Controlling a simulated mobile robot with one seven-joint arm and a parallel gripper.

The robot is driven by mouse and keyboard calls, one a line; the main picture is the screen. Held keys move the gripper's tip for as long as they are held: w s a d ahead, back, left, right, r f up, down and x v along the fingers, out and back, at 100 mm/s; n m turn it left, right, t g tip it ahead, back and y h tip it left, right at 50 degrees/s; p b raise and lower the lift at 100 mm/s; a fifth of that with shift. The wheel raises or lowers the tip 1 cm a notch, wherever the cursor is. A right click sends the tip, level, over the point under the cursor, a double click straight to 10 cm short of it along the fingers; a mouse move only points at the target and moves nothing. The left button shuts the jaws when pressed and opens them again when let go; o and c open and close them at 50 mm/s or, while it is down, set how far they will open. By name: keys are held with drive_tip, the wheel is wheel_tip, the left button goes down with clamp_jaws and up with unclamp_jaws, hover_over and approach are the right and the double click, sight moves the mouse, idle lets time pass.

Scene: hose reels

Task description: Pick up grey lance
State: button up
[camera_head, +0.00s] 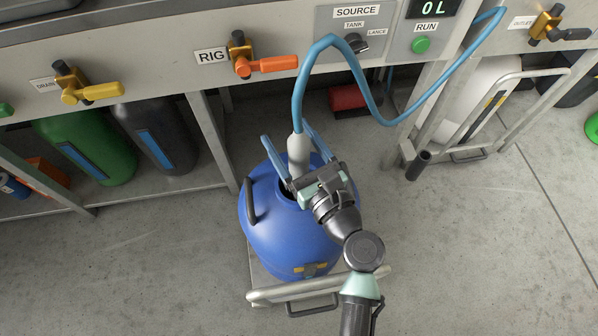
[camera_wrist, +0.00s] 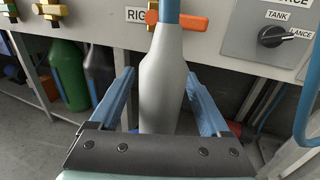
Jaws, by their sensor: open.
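The grey lance (camera_head: 298,152) stands upright with its lower end at the dark opening in the top of a blue tank (camera_head: 285,238). A blue hose (camera_head: 318,52) runs from its top. In the wrist view the lance (camera_wrist: 162,85) is between my two blue fingers. My gripper (camera_head: 285,147) is open, with a finger on each side of the lance. In the wrist view the gripper (camera_wrist: 160,100) shows gaps between both fingers and the lance. The lance's lower end is hidden behind my gripper's palm.
The tank stands on a cart with a pale front bar (camera_head: 318,286). Above is a panel with an orange RIG valve (camera_head: 265,65), a SOURCE knob (camera_head: 356,43) and a green RUN button (camera_head: 421,45). Green (camera_head: 88,148) and dark grey (camera_head: 157,135) tanks stand left. Floor is clear in front.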

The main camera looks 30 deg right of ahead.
clamp_jaws()
idle(1.3)
